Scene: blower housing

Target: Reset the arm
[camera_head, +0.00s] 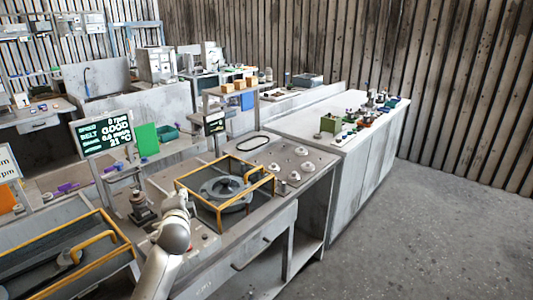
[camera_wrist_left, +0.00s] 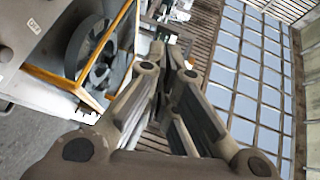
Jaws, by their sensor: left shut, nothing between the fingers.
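My left arm comes up from the bottom of the head view. Its gripper (camera_head: 179,198) is at the left side of the yellow-framed blower housing (camera_head: 222,190), above the bench and apart from the housing as far as I can tell. In the left wrist view the gripper's fingers (camera_wrist_left: 172,50) are shut with nothing between them. The housing (camera_wrist_left: 92,48), with a round grey part inside its yellow frame, shows to the left of the fingers there. My right gripper is in neither view.
A second yellow-framed unit (camera_head: 68,260) stands at the lower left. A display screen (camera_head: 103,132) and a dark knobbed device (camera_head: 141,207) stand left of the arm. A white counter (camera_head: 360,150) with small parts is at the right. The floor (camera_head: 440,230) at the right is clear.

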